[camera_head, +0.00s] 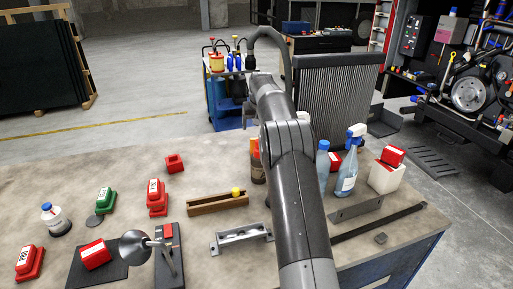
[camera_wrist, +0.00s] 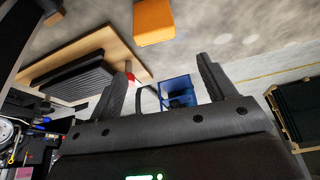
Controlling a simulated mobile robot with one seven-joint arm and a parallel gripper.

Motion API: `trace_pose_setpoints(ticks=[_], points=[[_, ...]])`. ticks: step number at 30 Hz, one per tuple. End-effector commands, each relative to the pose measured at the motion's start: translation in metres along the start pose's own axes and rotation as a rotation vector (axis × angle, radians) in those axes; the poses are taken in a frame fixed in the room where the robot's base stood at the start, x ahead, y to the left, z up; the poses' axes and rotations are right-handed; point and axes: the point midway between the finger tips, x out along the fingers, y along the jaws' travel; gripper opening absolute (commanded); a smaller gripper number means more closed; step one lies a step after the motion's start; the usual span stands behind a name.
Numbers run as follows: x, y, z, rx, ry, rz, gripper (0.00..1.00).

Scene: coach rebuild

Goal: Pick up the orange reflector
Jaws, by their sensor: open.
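An orange block-shaped thing (camera_wrist: 153,20), which looks like the orange reflector, shows at the top of the wrist view, against a pale, mottled surface. I cannot make out the orange reflector in the head view, where my arm covers part of the bench. My gripper (camera_wrist: 163,85) shows in the wrist view with its two dark fingers spread wide and nothing between them. The orange thing lies beyond the fingertips, apart from them. In the head view my arm reaches out over the bench, and I cannot make out the fingers there.
Blue bottles (camera_head: 348,170) stand right of my arm. A ribbed radiator (camera_head: 335,95) stands behind.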

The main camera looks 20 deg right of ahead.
Motion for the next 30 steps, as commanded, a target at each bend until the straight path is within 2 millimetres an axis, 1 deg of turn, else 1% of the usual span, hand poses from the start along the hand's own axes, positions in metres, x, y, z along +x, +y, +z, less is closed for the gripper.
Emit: trace_pose_setpoints(ticks=[6,9,14,17,20,24,27,30], points=[[0.028,0.001,0.011,0.000,-0.003,0.000,0.76],[0.039,0.001,0.015,0.000,-0.002,0.001,0.76],[0.048,0.001,0.018,0.000,-0.001,0.001,0.76],[0.056,0.001,0.022,0.000,-0.002,0.000,0.76],[0.069,0.001,0.028,0.000,-0.003,0.000,0.76],[0.090,0.001,0.026,0.000,-0.002,0.000,0.76],[0.096,0.000,0.026,0.000,0.000,0.000,0.76],[0.096,0.001,0.026,0.000,0.001,0.000,0.76]])
